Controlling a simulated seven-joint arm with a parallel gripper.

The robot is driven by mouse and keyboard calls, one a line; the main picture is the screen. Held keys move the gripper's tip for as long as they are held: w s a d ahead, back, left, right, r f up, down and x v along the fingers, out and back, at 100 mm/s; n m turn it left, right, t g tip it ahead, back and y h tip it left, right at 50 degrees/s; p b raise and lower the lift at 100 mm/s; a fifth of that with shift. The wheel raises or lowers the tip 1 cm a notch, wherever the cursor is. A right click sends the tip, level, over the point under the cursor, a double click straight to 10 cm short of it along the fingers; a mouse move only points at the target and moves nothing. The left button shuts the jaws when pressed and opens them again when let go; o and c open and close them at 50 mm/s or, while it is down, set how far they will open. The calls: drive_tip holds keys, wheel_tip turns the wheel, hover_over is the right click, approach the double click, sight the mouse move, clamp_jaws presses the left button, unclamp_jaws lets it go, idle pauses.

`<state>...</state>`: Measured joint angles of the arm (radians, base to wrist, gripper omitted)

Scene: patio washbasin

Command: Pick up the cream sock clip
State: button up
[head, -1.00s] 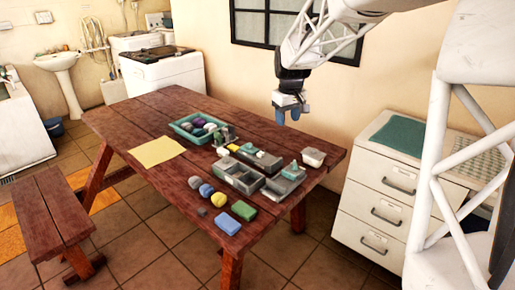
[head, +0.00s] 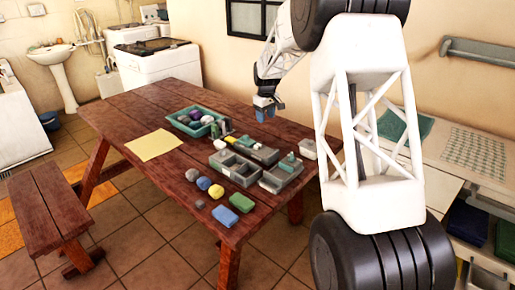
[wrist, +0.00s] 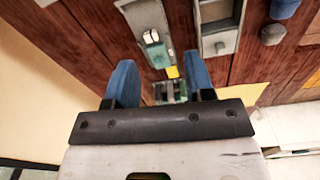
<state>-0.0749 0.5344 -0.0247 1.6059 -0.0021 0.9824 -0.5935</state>
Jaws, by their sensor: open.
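I cannot pick out a cream sock clip with certainty. A small whitish piece (wrist: 151,36) lies beside a teal block (wrist: 156,55) on a narrow grey tray (wrist: 139,14) in the wrist view; it may be the clip, but its shape is unclear. My gripper (head: 265,113) is above the far side of the table, blue fingers pointing down. In the wrist view my gripper (wrist: 161,80) is open, with nothing held between its fingers.
The wooden table (head: 150,98) also bears a teal basket (head: 175,124) of rolled items, a grey compartment tray (head: 234,168), a white container (head: 308,148), a yellow sheet (head: 153,144), several balls and two sponges. The table's left end is clear.

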drive_tip(key=n, duration=0.2)
hover_over(257, 145)
drive_tip(key=f, duration=1.3)
drive_tip(key=shift+w+f, duration=0.25)
drive_tip(key=shift+w, duration=0.1)
drive_tip(key=shift+f, duration=0.1)
drive_tip(key=shift+f, duration=1.25)
drive_tip(key=shift+s+f, duration=0.15)
drive_tip(key=shift+f, duration=2.4)
drive_tip(key=shift+c, duration=0.3)
